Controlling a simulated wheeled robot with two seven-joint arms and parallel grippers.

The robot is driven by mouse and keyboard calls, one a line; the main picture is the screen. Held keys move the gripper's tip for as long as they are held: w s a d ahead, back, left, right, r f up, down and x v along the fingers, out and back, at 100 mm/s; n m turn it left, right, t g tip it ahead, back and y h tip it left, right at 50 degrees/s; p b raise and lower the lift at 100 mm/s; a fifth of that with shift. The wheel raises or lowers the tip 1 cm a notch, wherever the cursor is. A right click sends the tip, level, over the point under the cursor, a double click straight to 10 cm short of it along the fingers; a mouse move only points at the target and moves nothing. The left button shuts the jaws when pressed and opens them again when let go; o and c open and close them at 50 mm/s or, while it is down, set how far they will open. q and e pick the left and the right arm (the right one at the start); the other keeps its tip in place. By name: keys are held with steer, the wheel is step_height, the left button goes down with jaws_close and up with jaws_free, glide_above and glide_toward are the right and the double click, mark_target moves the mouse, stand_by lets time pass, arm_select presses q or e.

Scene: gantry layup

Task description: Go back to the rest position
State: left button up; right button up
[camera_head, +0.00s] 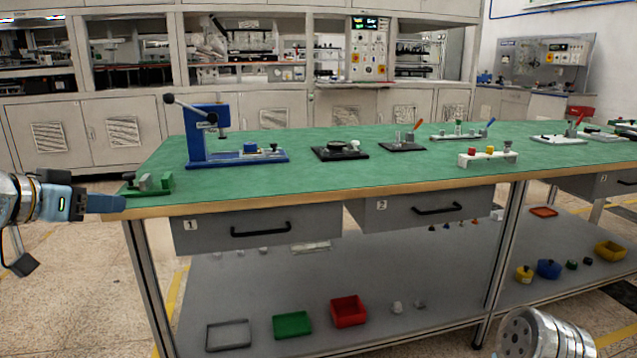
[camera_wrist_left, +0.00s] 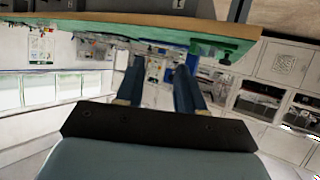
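My left gripper (camera_head: 112,204) comes in from the left edge of the head view, level with the front left corner of the green-topped workbench (camera_head: 310,180). In the left wrist view its two blue fingers (camera_wrist_left: 160,75) stand apart with nothing between them. The bench shows upside down along the top of that view. My right arm (camera_head: 540,335) shows only as a silver link at the bottom right of the head view; its gripper is out of the picture.
A small green fixture (camera_head: 150,184) sits on the bench corner beside the left gripper. A blue press (camera_head: 206,135) and other fixtures stand farther along. Below are drawers (camera_head: 257,230) and a grey shelf with trays (camera_head: 348,311). Floor left of the bench is clear.

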arm_select(q)
steer(key=w+d+f+n+g+p, duration=0.1)
steer(key=w+d+f+n+g, duration=0.1)
steer(key=f, duration=1)
steer(key=w+d+f+n+g, duration=0.1)
steer(key=d+f+g, duration=0.1)
steer(key=f, duration=1)
steer(key=w+d+f+n+g+p, duration=0.1)
steer(key=w+d+f+n+g, duration=0.1)
steer(key=f, duration=0.9)
steer(key=s+d+f+g, duration=0.1)
steer(key=s+d+f, duration=0.35)
steer(key=f, duration=0.35)
steer(key=s+d+f+g, duration=0.25)
steer(key=d+f, duration=0.25)
steer(key=f, duration=0.3)
steer(key=s+d+f, duration=0.3)
steer(key=s, duration=0.2)
steer(key=s+d+f+g+p, duration=0.1)
steer(key=s+d+f, duration=0.1)
steer(key=s, duration=0.4)
steer(key=s+d+f+g, duration=0.1)
steer(key=s+d+f, duration=0.2)
steer(key=s, duration=0.3)
steer(key=shift+s+d+f, duration=0.2)
steer(key=shift+d+f, duration=0.15)
steer(key=shift+f, duration=0.35)
steer(key=shift+w, duration=0.1)
